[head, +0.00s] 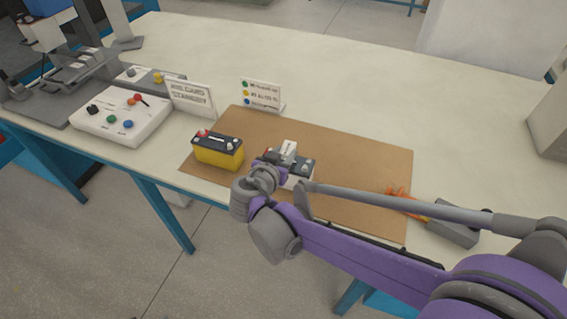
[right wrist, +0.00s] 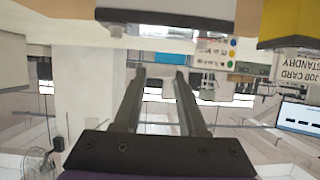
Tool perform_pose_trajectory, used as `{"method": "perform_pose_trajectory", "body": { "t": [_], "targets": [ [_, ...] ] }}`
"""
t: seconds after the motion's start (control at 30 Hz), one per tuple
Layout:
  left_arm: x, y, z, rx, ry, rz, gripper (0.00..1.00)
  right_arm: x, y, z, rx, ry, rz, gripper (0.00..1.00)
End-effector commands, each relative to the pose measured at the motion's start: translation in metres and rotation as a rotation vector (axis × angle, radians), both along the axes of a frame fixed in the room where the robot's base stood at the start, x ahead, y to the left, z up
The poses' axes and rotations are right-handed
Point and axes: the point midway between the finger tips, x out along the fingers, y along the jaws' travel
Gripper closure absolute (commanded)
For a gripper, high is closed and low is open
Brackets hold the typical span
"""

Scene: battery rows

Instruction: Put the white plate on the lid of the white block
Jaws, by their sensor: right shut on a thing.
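The white block (head: 297,181) stands on the brown mat, partly hidden behind my right wrist; its dark lid (head: 305,171) carries terminals. In the right wrist view, which is upside down, the white block (right wrist: 165,9) and its black lid (right wrist: 165,22) show at the top. My right gripper (head: 283,157) is at the lid, with its fingers (right wrist: 160,70) shut on the small white plate (head: 290,148). The plate appears over the lid; I cannot tell whether it touches. My left gripper is not in view.
A yellow battery (head: 217,154) with a black lid stands left of the white block on the brown mat (head: 355,165). Two small signs (head: 191,99) (head: 261,94) stand behind. A white control box (head: 121,122) is at left. Orange-handled tool (head: 405,203) lies at right.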

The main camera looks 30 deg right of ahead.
Motion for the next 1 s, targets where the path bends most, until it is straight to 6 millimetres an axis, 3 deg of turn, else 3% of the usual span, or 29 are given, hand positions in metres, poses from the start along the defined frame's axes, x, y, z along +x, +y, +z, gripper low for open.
{"method": "perform_pose_trajectory", "body": {
  "t": [0.23,0.67,0.7,0.83,1.0],
  "targets": [
    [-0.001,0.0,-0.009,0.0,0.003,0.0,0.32,0.0,0.0,-0.035,0.0,0.0,0.0,1.0],
    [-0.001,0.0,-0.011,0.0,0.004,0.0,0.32,0.0,0.0,-0.041,0.0,0.0,0.0,1.0],
    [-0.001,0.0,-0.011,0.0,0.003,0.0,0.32,0.0,0.0,-0.04,0.0,0.0,0.0,0.52],
    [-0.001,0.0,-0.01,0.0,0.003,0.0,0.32,0.0,0.0,-0.04,0.0,0.0,0.0,0.29],
    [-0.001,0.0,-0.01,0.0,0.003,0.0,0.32,0.0,0.0,-0.04,0.0,0.0,0.0,0.29]
  ]
}}
